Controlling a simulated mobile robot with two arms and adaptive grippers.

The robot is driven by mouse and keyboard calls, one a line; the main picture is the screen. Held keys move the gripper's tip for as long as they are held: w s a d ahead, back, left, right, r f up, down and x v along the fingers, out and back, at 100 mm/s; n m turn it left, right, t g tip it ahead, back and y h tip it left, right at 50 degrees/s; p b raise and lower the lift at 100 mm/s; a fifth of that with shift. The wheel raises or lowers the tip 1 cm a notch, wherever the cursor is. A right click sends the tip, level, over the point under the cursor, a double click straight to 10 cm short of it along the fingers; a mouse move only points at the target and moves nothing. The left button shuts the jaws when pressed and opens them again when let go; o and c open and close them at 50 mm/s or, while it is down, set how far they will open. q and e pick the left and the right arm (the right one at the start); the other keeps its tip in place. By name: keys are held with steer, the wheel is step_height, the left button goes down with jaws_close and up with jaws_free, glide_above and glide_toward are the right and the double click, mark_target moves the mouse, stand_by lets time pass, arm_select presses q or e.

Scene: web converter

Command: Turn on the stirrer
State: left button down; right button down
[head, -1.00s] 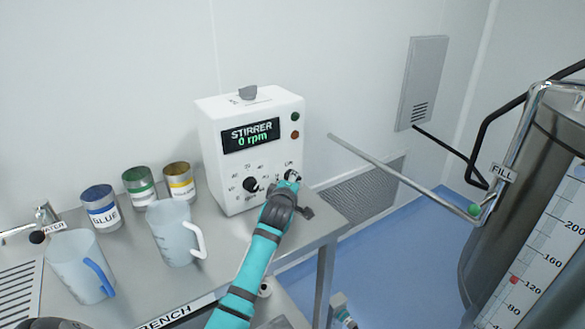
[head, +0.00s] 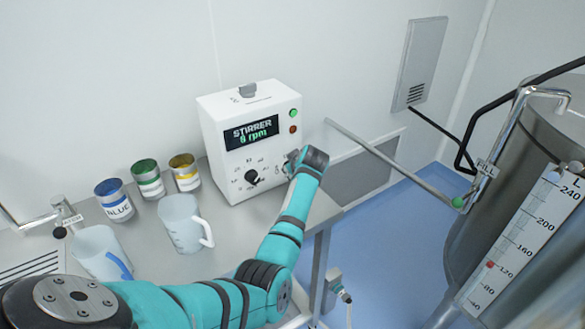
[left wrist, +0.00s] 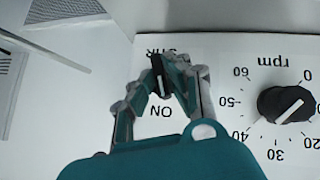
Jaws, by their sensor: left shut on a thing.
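The white stirrer control box (head: 225,176) stands on the steel bench against the wall. Its green display (head: 252,133) reads STIRRER and an rpm figure that is blurred. A black rpm dial (head: 252,177) sits on its front; the dial also shows in the left wrist view (left wrist: 287,104). To its left there, my left gripper (left wrist: 161,75) is shut on a small black switch knob (left wrist: 158,83) with a white mark, by the word ON. In the head view my left gripper (head: 291,163) is at the panel's lower right, largely hidden by the wrist. My right gripper is out of view.
A green lamp (head: 294,112) and a red lamp (head: 292,129) are on the box. Jugs (head: 182,222) and several cans (head: 147,178) stand left on the bench. A steel tank (head: 525,165) with a pipe stands at right.

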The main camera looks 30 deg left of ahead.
arm_select(q)
steer(key=shift+w+d+m+g+y+b, duration=0.15)
steer(key=shift+m+g+y+b, duration=0.25)
steer(key=shift+m+g+b, duration=0.65)
steer(key=shift+n+g, duration=0.25)
steer(key=shift+g, duration=0.2)
steer(key=c, duration=1.3)
jaws_free()
steer(key=shift+w, duration=0.1)
steer(key=shift+c, duration=0.2)
steer(key=v, duration=1.2)
steer(key=shift+f, duration=0.15)
